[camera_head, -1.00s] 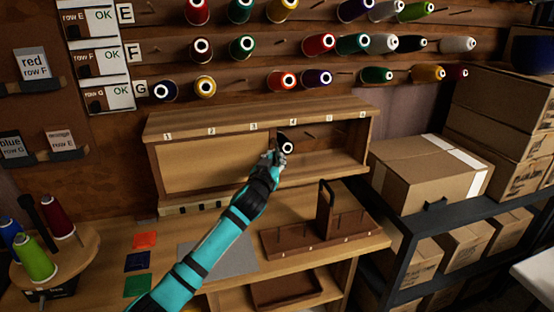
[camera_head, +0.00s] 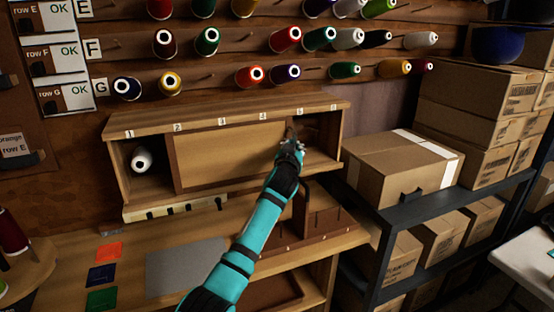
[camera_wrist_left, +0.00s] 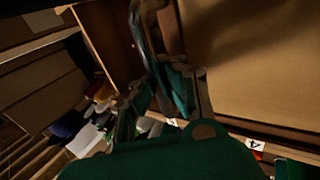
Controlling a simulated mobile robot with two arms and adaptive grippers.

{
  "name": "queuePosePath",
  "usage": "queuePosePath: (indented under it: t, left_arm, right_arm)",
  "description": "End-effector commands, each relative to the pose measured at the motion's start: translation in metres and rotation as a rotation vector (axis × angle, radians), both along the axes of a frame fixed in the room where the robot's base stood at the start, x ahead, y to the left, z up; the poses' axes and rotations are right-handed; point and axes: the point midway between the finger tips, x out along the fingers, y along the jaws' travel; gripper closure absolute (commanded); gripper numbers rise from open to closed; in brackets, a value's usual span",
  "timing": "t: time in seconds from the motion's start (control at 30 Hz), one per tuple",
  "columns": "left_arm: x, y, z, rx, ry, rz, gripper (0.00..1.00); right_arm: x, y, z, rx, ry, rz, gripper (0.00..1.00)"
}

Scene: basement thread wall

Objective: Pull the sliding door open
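The sliding door (camera_head: 225,155) is a plain tan panel in the front of a wooden cabinet (camera_head: 230,108) numbered 1 to 6. It covers the middle, from about label 2 to past label 4. The left end is open and shows a white spool (camera_head: 142,160). The right end is also open, partly behind my arm. My left gripper (camera_head: 291,142) is at the door's right edge. In the left wrist view the door (camera_wrist_left: 250,55) fills the right side, with the fingers (camera_wrist_left: 165,85) beside its edge. Their closure is unclear. My right gripper is not in view.
Thread spools (camera_head: 250,76) hang on the wall above the cabinet. A brown rack (camera_head: 325,215) stands on the bench close to my left arm. Cardboard boxes (camera_head: 400,165) fill a dark shelf at the right. A grey mat (camera_head: 187,266) lies on the bench.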

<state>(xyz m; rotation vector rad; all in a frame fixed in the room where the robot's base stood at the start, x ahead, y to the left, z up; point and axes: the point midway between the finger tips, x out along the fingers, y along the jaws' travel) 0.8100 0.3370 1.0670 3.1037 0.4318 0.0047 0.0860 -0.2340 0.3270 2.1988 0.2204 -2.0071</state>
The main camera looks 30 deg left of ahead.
Motion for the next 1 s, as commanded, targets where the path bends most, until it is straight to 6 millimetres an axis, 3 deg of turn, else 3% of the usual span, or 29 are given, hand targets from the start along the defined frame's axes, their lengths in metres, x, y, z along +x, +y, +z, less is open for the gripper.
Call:
queuePosePath:
  t: [0.3, 0.6, 1.0]
  left_arm:
    - [0.0021, -0.0059, -0.0044, -0.002, 0.01, -0.006, 1.0]
    - [0.0018, -0.0041, -0.0027, -0.001, 0.006, -0.003, 0.64]
    - [-0.0056, -0.0052, -0.0014, -0.001, 0.002, -0.002, 0.64]
  right_arm:
    - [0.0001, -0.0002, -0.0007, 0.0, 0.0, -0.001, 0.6]
    - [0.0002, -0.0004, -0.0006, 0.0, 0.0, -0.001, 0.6]
    - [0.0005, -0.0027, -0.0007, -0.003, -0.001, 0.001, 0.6]
